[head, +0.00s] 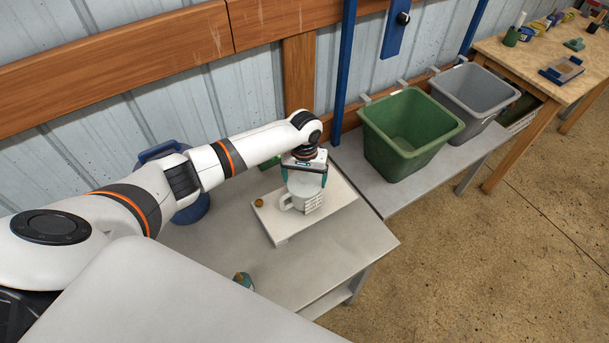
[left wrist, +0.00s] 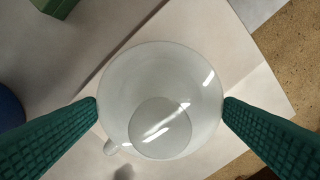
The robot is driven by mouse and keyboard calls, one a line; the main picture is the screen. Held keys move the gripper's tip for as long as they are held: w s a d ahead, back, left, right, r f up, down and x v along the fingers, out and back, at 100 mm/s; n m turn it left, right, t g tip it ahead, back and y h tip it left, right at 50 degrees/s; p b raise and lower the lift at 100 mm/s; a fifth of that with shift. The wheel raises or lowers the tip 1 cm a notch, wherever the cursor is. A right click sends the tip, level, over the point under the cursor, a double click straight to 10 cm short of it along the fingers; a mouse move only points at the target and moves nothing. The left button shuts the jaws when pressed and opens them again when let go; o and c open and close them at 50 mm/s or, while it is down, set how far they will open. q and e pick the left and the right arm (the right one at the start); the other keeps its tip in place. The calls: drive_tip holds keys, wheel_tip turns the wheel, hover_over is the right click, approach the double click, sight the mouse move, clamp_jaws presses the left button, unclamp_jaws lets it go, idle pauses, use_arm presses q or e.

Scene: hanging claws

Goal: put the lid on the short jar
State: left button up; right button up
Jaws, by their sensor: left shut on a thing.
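My left gripper (head: 306,180) is shut on a white mug (head: 303,195), with one finger on each side of its rim. The mug's handle points left, and printed marks show on its right side. In the left wrist view, the mug (left wrist: 160,85) shows from above as a round, pale opening between the green finger pads. The mug is upright over the white board (head: 335,193); I cannot tell whether it touches it. I cannot make out a short jar or its lid for certain. My right gripper is not in view.
A small brownish round thing (head: 259,202) lies on the board's left part. A blue container (head: 190,205) stands behind my arm, and a small can (head: 243,280) near the grey table's front. A green bin (head: 408,135) and a grey bin (head: 474,98) stand to the right.

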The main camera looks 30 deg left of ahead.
use_arm(q)
drive_tip(key=o, duration=0.7)
drive_tip(key=shift+f, duration=0.1)
wheel_tip(320, 180, up, 12)
drive_tip(key=shift+f+b, duration=0.1)
drive_tip(key=shift+b, duration=0.6)
